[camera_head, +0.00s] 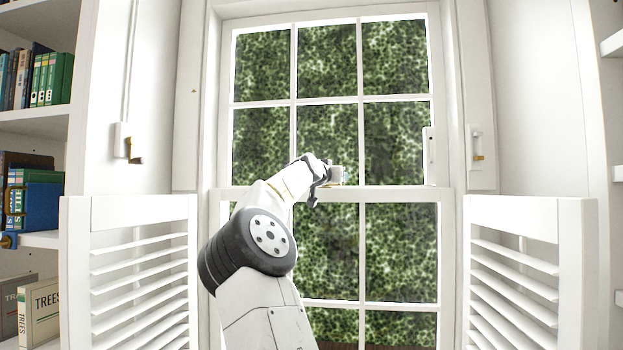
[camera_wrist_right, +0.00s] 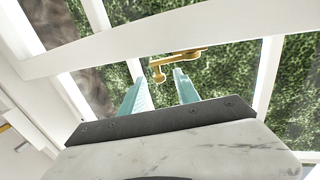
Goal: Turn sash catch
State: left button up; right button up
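The brass sash catch (camera_wrist_right: 178,58) sits on the white meeting rail (camera_wrist_right: 110,52) of the window in the right wrist view. Its arm ends in a small knob at the left. My right gripper (camera_wrist_right: 160,76) is open, with its two teal fingers apart and their tips close to the catch. The knob shows in the gap between the tips; I cannot tell whether anything touches. In the head view my right gripper (camera_head: 324,178) is at the middle of the meeting rail (camera_head: 400,195) and mostly hides the catch. My left gripper is not in view.
Louvred shutters stand open at left (camera_head: 128,212) and right (camera_head: 530,215) of the window. A bookshelf (camera_head: 40,122) is at the far left. The space before the right panes is clear.

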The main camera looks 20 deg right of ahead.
jog(key=shift+c, duration=0.5)
grip_shut()
jog(key=n+t+y, duration=0.1)
jog(key=d+n+t+y, duration=0.1)
jog(key=n+y, duration=0.1)
jog(key=shift+w+d+f+t+y, duration=0.25)
jog(key=shift+d+t+y, duration=0.1)
jog(key=shift+t+y, duration=0.05)
jog(key=shift+a+r, duration=0.1)
